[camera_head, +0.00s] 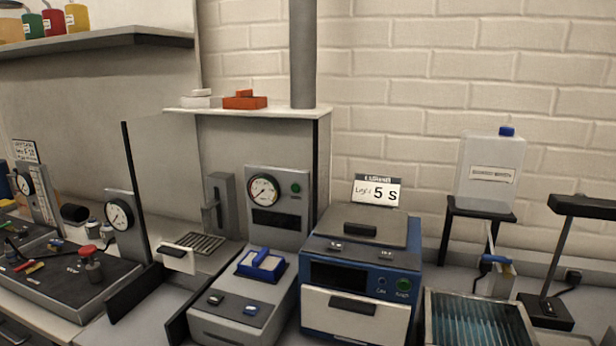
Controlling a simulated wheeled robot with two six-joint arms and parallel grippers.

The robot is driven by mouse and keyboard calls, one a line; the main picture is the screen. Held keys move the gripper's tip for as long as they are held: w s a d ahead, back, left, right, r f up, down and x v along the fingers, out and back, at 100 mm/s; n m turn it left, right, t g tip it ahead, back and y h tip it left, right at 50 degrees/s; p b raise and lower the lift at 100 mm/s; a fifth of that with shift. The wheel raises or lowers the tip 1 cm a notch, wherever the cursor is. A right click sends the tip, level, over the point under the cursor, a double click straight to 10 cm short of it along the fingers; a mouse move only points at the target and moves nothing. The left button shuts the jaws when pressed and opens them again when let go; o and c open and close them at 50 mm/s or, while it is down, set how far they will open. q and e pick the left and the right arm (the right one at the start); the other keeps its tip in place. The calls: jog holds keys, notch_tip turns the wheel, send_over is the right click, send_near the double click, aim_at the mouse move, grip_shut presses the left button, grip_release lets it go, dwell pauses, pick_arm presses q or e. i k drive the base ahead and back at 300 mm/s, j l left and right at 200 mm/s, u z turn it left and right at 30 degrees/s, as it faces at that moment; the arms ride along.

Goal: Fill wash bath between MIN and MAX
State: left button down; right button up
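A metal-rimmed bath (429,318) with a ribbed blue interior stands at the bottom right, cut off by the lower edge. I take it for the wash bath; no MIN or MAX marks are readable, and I cannot tell its liquid level. A translucent white jug (491,172) with a blue cap and a label stands on a black stand (478,209) behind it. A pale tube runs down from the stand to a blue-handled tap (496,260) at the bath's back edge. Whether liquid flows is not visible. Neither gripper is in view.
A blue machine (360,262) with a "5 S" sign (377,190) stands left of the bath. A grey gauge unit (277,205) is further left. A black lamp-like arm (560,240) stands at the right. A shelf (100,42) with coloured jars hangs upper left.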

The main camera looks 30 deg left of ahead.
aim_at(507, 260)
jog(key=u, duration=2.85)
jog(key=z, duration=2.95)
jog(key=i+l, duration=0.1)
jog(key=l, duration=1.3)
jog(key=i+l+u, duration=0.15)
jog(key=l, duration=1.25)
